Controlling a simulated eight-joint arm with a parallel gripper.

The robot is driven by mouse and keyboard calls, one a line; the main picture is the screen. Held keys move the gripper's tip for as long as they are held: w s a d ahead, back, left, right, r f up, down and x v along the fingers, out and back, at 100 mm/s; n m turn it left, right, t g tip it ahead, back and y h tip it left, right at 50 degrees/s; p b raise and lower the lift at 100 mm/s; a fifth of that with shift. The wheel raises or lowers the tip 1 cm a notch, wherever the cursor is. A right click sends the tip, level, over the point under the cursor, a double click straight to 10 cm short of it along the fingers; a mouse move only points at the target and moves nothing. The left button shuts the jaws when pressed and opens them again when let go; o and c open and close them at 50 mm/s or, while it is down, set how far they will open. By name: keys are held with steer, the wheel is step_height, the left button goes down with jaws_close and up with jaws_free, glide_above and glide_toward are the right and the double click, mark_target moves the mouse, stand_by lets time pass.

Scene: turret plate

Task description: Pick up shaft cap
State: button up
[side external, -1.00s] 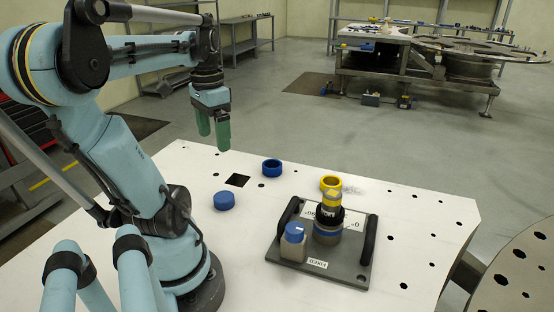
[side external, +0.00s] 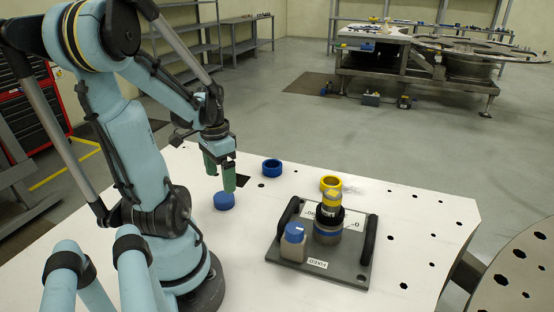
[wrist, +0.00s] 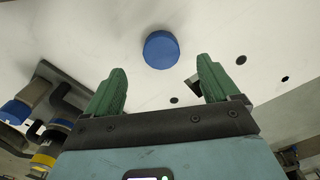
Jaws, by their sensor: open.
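A solid blue round cap (side external: 224,201), which looks like the shaft cap, lies flat on the white table. My gripper (side external: 219,180) has green fingers pointing down, above and slightly behind the cap in the side view. In the wrist view the blue cap (wrist: 161,49) lies beyond the fingertips, centred between my open fingers (wrist: 161,70). Nothing is held and the cap is apart from the fingers.
A dark turret plate (side external: 346,272) with black handles carries a yellow-topped shaft (side external: 330,202) and a blue-capped block (side external: 294,242). A blue ring (side external: 272,167) and a yellow ring (side external: 330,183) lie behind. A square hole (side external: 243,181) is near my gripper.

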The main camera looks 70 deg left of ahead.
mark_target(223, 196)
steer(key=shift+w+a+f, duration=0.1)
steer(key=shift+f, duration=3.1)
steer(key=shift+c, duration=0.3)
steer(key=c, duration=1.1)
steer(key=shift+o, duration=0.2)
steer(key=shift+r, duration=0.15)
